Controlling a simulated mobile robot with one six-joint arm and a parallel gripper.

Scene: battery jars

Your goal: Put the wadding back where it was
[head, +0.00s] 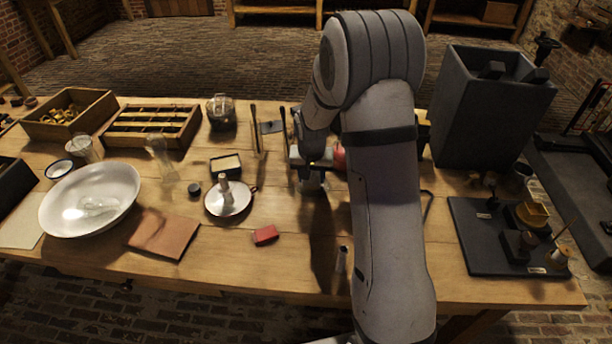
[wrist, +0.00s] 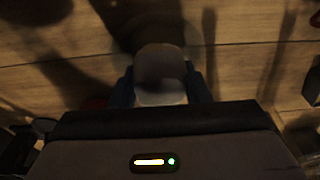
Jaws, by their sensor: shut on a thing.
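My gripper (wrist: 160,84) is shut on a pale, rounded thing (wrist: 159,66) that sits between its two dark fingers in the wrist view. It may be the wadding, but the view is too dark to be sure. In the head view my gripper (head: 312,180) hangs over the middle of the bench, left of my forearm, and its fingertips and load cannot be made out. The wood in the wrist view is bare under the held thing, with shadows across it.
A tall dark box (head: 490,115) and a black board (head: 475,245) stand right. Bare wood shows at the front middle.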

